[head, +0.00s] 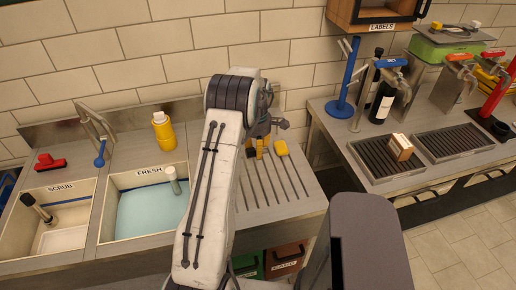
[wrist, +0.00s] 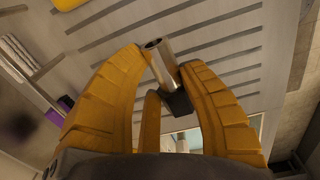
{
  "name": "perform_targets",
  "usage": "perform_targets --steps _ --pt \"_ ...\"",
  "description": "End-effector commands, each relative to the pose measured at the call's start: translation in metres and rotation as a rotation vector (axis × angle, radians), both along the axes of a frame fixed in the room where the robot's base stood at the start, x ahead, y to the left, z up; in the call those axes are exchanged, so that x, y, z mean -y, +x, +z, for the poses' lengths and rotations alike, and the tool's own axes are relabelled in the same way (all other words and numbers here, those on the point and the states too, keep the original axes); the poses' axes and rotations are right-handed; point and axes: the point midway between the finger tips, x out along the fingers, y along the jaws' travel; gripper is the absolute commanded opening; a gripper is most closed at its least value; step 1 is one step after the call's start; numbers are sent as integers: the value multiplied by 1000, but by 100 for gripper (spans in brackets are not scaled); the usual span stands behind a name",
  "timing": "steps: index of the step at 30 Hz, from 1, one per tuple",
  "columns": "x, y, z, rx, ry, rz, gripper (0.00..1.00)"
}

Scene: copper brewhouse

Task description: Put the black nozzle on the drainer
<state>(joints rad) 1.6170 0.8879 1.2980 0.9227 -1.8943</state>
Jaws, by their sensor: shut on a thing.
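My gripper (wrist: 163,60) has its yellow fingers shut on the black nozzle (wrist: 179,103), a metal tube with a dark collar, in the wrist view. The tube's open end points up in that picture, and the nozzle lies slanted between the fingers. The drainer, a grooved steel board, lies behind it in the wrist view (wrist: 225,75). In the head view the drainer (head: 272,190) is right of the fresh basin, partly hidden by my arm. My gripper (head: 257,150) is over its back part there, and I cannot make out the nozzle. Whether the nozzle touches the board is unclear.
The FRESH basin (head: 145,212) holds water and a pale cylinder (head: 173,180). The SCRUB basin (head: 63,238) holds a dark-ended piece (head: 38,208). A yellow bottle (head: 163,133) stands behind. The drainer's front right is clear.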

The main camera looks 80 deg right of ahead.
Motion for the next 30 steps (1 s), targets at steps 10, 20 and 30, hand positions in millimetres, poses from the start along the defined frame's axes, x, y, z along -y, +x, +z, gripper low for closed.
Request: perform_targets --steps 10,20,30 --pt "-6 0 -2 0 -5 -29 0" --pt "-6 0 -16 1 -8 -34 0" --pt "-6 1 -47 1 -7 -34 0"
